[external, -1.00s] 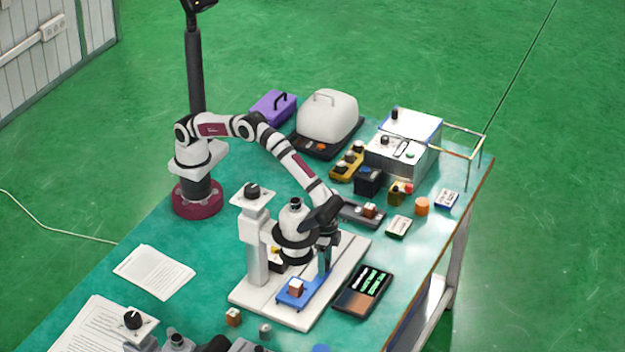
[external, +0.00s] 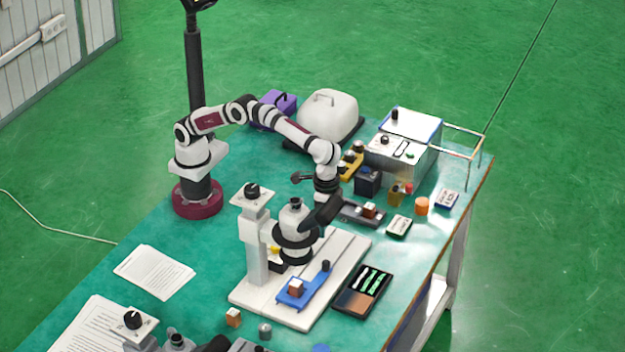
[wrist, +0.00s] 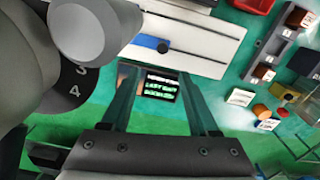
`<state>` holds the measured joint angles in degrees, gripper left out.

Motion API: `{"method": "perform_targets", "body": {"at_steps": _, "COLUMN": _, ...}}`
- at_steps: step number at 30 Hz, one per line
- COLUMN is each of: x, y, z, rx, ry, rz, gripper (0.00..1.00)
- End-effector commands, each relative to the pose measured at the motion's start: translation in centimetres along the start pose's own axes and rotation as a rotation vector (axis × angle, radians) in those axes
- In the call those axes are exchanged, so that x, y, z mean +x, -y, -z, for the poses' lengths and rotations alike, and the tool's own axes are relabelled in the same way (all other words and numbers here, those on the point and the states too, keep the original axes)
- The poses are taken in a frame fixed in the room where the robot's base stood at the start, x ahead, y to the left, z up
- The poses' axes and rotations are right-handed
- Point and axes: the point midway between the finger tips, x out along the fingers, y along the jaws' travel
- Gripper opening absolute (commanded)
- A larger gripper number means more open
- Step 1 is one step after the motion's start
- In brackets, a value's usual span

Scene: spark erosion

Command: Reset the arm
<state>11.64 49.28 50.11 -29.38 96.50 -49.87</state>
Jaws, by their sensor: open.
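My gripper (wrist: 160,76) is open and empty in the wrist view, with its two dark fingers apart. Between them shows the small tray or panel with bright green marks (wrist: 160,88), below and beyond the fingertips. In the external view my arm (external: 290,128) reaches over the bench from its dark red base, with its wrist bent down just behind and right of the white microscope-like unit (external: 295,222). The fingers are hard to make out there against the dark parts beside that unit.
The blue slide (external: 305,286) with a black knob and small brown-white block lies on the white base plate (external: 262,291). A large grey cylinder with a numbered dial (wrist: 85,35) is close on the left. Boxes (external: 405,150) crowd the back right; papers (external: 153,271) lie left.

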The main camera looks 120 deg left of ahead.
Motion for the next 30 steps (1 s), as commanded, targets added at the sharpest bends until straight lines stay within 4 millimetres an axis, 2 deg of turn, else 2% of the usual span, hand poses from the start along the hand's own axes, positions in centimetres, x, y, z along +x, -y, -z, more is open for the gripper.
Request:
{"method": "perform_targets", "body": {"at_steps": 4, "x": -0.9, "y": 0.0, "z": 0.0, "rx": -0.001, "ry": -0.001, "rz": -0.001, "gripper": 0.61}}
{"method": "perform_targets", "body": {"at_steps": 16, "x": -1.0, "y": 0.0, "z": 0.0, "rx": 0.000, "ry": 0.000, "rz": 0.000, "gripper": 0.61}}
{"method": "perform_targets", "body": {"at_steps": 18, "x": -1.7, "y": 0.6, "z": -0.5, "rx": 0.013, "ry": -0.002, "rz": 0.004, "gripper": 0.61}}
{"method": "perform_targets", "body": {"at_steps": 20, "x": -3.3, "y": 1.9, "z": -1.8, "rx": 0.044, "ry": -0.004, "rz": 0.013, "gripper": 0.61}}
{"method": "perform_targets", "body": {"at_steps": 23, "x": -6.9, "y": 6.0, "z": -6.7, "rx": 0.143, "ry": -0.007, "rz": 0.041, "gripper": 0.61}}
{"method": "perform_targets", "body": {"at_steps": 25, "x": -8.6, "y": 9.3, "z": -11.8, "rx": 0.234, "ry": -0.004, "rz": 0.065, "gripper": 0.61}}
{"method": "perform_targets", "body": {"at_steps": 26, "x": -9.0, "y": 10.8, "z": -14.3, "rx": 0.274, "ry": -0.002, "rz": 0.077, "gripper": 0.61}}
{"method": "perform_targets", "body": {"at_steps": 27, "x": -9.1, "y": 12.6, "z": -17.7, "rx": 0.328, "ry": 0.002, "rz": 0.091, "gripper": 0.61}}
{"method": "perform_targets", "body": {"at_steps": 30, "x": -7.7, "y": 16.4, "z": -26.0, "rx": 0.459, "ry": 0.016, "rz": 0.123, "gripper": 0.61}}
